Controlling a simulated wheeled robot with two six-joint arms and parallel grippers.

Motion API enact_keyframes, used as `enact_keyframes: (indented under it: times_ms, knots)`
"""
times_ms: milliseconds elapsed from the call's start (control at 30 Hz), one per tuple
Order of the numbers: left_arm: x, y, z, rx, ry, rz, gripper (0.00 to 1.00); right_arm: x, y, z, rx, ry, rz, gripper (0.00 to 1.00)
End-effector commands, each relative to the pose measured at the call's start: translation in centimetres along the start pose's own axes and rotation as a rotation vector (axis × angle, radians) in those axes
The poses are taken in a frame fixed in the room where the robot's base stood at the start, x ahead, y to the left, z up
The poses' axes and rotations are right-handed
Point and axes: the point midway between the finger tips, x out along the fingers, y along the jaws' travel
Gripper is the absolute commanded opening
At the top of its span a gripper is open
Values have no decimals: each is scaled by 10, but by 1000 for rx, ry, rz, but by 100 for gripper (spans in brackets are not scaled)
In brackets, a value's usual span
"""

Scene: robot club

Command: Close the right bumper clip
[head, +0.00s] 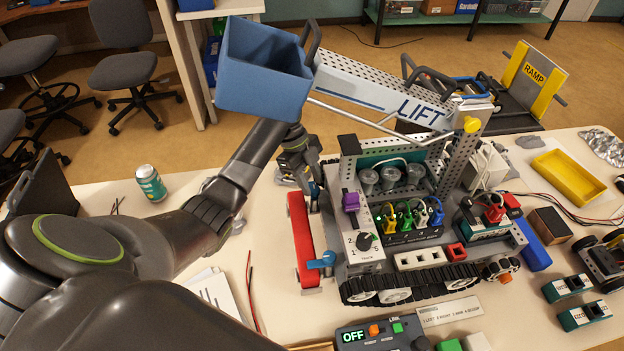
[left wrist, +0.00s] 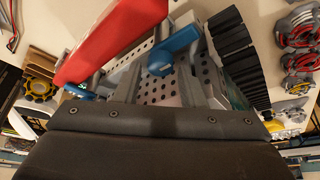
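The red bumper (head: 299,235) runs along the left side of the tracked vehicle (head: 360,240) in the head view. A blue clip (head: 321,261) is at its near end, its lever pointing sideways across the bumper's end. A second blue clip (head: 314,188) is at the far end, partly hidden by my left gripper (head: 303,170). The gripper is at that far end; its fingertips are hard to make out. The left wrist view shows the bumper (left wrist: 112,38), a large blue clip (left wrist: 175,50) and a smaller blue part (left wrist: 80,91) past the dark gripper body. My right gripper is not in view.
A blue bin (head: 262,75) on the vehicle's lift arm hangs above my left forearm. A green can (head: 150,183) stands on the table at left. A control box reading OFF (head: 375,335) lies at the front. Loose red and black wires (head: 251,290) lie left of the bumper.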

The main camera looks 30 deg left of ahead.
Motion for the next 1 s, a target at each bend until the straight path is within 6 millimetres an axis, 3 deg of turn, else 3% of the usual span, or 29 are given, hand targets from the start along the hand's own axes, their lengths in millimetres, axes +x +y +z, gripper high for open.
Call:
enact_keyframes:
  times_ms: [200,433,700,1000]
  knots:
    - [13,0,0,1,0,0,36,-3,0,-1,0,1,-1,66]
    - [14,0,0,1,-1,0,36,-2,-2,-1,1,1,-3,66]
    - [14,0,0,1,-1,0,5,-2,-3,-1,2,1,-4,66]
    - [12,1,0,-36,-1,-14,5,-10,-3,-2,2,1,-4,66]
